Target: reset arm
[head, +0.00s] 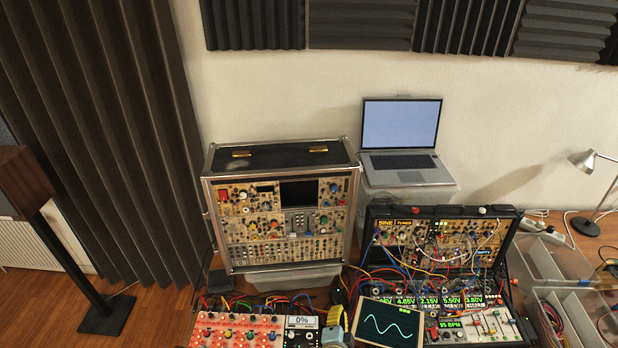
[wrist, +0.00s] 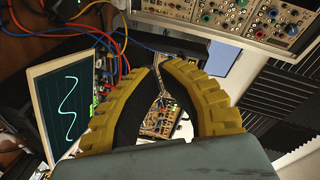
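My gripper (head: 336,325) shows at the bottom centre of the head view as a small yellow and grey shape, cut off by the lower edge. In the wrist view, the two yellow ribbed fingers with dark inner pads reach up from my grey gripper body. Through the gap I see part of a synth panel (wrist: 160,122) in the background. I see nothing held between the fingers.
A tablet with a wave trace (head: 388,324) lies just right of my gripper; a red-panelled synth (head: 235,330) stands left. Loose patch cables and an open synth case (head: 440,240) are close by. A tall synth case (head: 285,225) and laptop (head: 400,140) stand behind.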

